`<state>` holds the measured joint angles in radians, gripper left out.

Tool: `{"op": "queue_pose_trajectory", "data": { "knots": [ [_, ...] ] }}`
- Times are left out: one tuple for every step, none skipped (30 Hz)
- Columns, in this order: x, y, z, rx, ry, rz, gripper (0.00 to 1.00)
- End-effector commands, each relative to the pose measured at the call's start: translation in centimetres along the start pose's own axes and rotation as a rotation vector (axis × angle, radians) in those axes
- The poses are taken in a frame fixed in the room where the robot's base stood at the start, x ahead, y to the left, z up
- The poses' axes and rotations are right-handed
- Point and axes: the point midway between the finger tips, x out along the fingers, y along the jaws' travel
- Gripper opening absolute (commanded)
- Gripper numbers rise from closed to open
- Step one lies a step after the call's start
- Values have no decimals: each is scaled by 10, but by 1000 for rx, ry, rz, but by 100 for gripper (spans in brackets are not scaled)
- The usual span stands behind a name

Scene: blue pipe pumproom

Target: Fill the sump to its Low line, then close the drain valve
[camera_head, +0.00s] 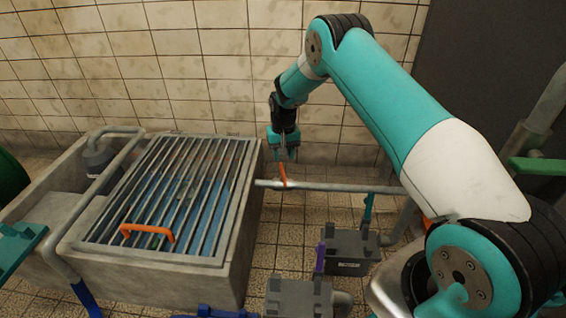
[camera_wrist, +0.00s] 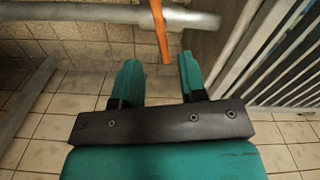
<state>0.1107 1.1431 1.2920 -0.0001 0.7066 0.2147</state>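The sump (camera_head: 150,278) is a concrete basin at the left under a barred metal grate (camera_head: 213,250). Blue water (camera_head: 212,205) shows between the bars; I cannot make out a Low line. A pale horizontal pipe (camera_head: 335,187) runs right from the sump and carries an orange lever (camera_head: 283,176). The lever also shows in the wrist view (camera_wrist: 161,32). I cannot tell whether this is the drain valve. My gripper (camera_head: 283,150) points down just above the lever. In the wrist view its teal fingers (camera_wrist: 160,72) are apart, with the lever's end between them, nearer the right finger.
An orange handle (camera_head: 147,233) is on the grate's front. Dark grey boxes (camera_head: 346,252) stand on the tiled floor right of the sump. A green lever (camera_head: 537,166) is at the far right. A grey pipe (camera_head: 118,132) enters the sump's left side. The tiled wall is behind.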

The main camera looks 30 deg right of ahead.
Motion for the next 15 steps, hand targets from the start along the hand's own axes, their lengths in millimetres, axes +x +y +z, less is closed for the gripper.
{"op": "queue_pose_trajectory", "data": {
  "knots": [
    [-20, 0, -1, 0, 3, -1, 38],
    [-27, 0, -1, 0, 3, -1, 38],
    [-37, 0, 0, 0, 2, -1, 38],
    [-43, 0, 0, 0, 1, 0, 38],
    [-49, 0, 0, 0, 1, 0, 38],
    [-57, 0, 0, 0, 2, -1, 38],
    [-62, 0, 0, 0, 2, 0, 38],
    [-66, 0, 0, 0, 1, 0, 38],
    [-72, 0, 0, 0, 1, 0, 38],
    [-75, 0, 0, 0, 1, 0, 38],
    [-78, 0, 0, 0, 0, 0, 38],
    [-81, 0, 0, 0, 0, 0, 38],
    [-83, 0, 0, 0, 0, 0, 38],
    [-84, 0, 0, 0, 0, 0, 38],
    [-85, 0, 0, 0, -1, 0, 38]
  ]
}}
